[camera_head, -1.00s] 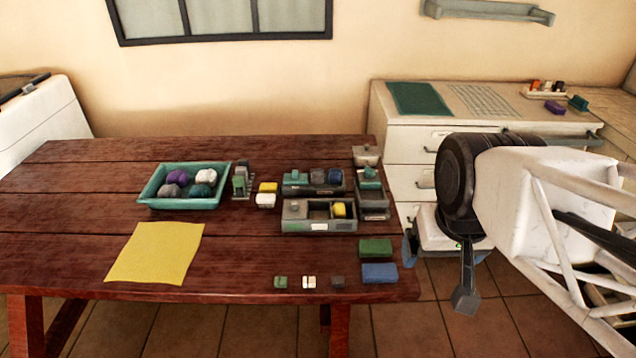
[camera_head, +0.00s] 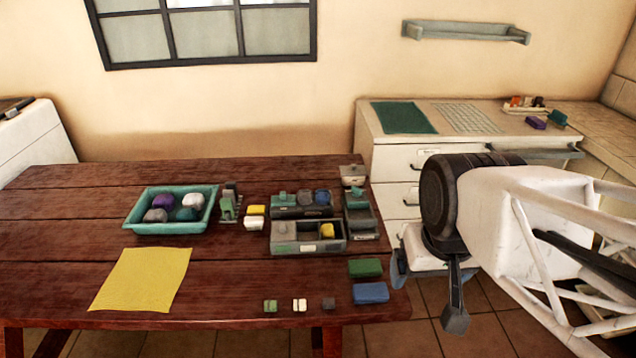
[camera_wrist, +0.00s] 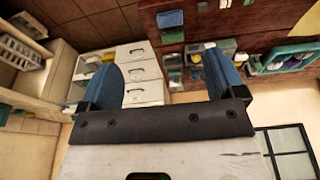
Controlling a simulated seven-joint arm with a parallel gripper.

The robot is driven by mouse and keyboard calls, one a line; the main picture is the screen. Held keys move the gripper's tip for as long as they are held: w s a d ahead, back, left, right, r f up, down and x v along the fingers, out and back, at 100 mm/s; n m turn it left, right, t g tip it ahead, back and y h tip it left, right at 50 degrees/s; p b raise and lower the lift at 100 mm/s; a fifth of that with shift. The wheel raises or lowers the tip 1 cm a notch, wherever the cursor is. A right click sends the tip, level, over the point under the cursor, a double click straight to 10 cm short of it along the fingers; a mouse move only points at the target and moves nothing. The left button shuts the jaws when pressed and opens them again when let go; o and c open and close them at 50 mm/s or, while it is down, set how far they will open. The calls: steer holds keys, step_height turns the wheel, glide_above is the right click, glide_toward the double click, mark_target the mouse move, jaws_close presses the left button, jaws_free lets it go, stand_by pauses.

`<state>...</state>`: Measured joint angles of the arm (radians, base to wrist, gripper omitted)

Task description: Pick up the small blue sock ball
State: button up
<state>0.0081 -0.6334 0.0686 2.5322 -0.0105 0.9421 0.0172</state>
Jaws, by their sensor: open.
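A small dark blue ball (camera_head: 321,197), apparently the sock ball, sits in the right part of a dark divided box (camera_head: 288,212) on the table. A greyish ball (camera_head: 305,198) is beside it. My gripper (camera_wrist: 160,62) is open and empty in the wrist view, its two blue fingers wide apart. In the head view it hangs off the table's right end, mostly hidden by my arm, well apart from the ball. I cannot pick out the blue ball for certain in the wrist view.
A grey divided box (camera_head: 281,246) with a yellow ball stands in front. A teal tray (camera_head: 142,228) holds several balls. A yellow cloth (camera_head: 140,280), a green block (camera_head: 365,268) and a blue block (camera_head: 371,293) lie nearby. A white drawer cabinet (camera_head: 385,160) stands at right.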

steer(key=shift+w, duration=0.1)
stand_by(0.4)
steer(key=n+g, duration=0.3)
steer(key=n, duration=1.4)
glide_above(323, 192)
steer(key=f, duration=2.3)
steer(key=shift+s+d, duration=0.1)
steer(key=shift+s, duration=0.15)
steer(key=shift+w+f, duration=0.2)
steer(key=shift+f, duration=0.05)
steer(key=shift+f, duration=1.25)
